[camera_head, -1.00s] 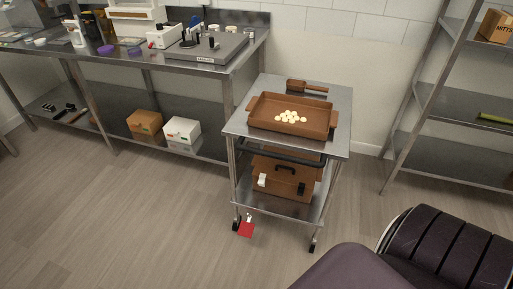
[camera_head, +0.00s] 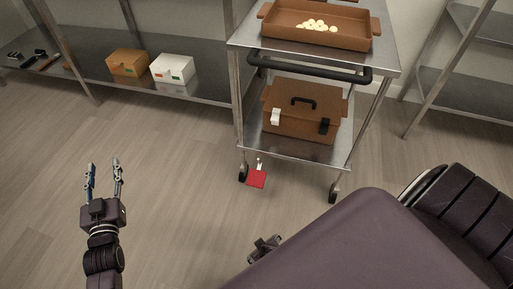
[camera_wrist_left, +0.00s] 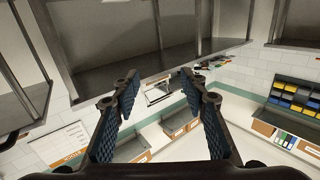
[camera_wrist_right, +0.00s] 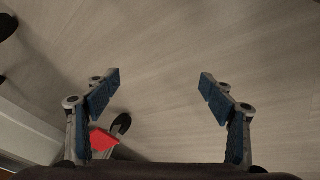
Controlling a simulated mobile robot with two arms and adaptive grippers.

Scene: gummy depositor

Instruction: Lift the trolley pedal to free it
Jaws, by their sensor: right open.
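The steel trolley (camera_head: 290,148) stands on its casters with its push handle towards me. The red pedal (camera_head: 257,179) sits low by its front left caster, just above the floor. In the right wrist view the red pedal (camera_wrist_right: 103,140) shows beyond the left finger, partly hidden by it, not between the fingers. My right gripper (camera_wrist_right: 158,82) is open and empty, low over the floor. In the head view it (camera_head: 265,246) shows in part past my own body, nearer me than the pedal. My left gripper (camera_head: 104,166) is open and empty, well left of the trolley.
A brown tray (camera_head: 345,41) with pale pieces is on the trolley's top, and a brown case (camera_head: 290,112) is on its lower shelf. A shelf with boxes (camera_head: 172,69) stands left, a metal rack (camera_head: 425,105) right. The floor before the trolley is clear.

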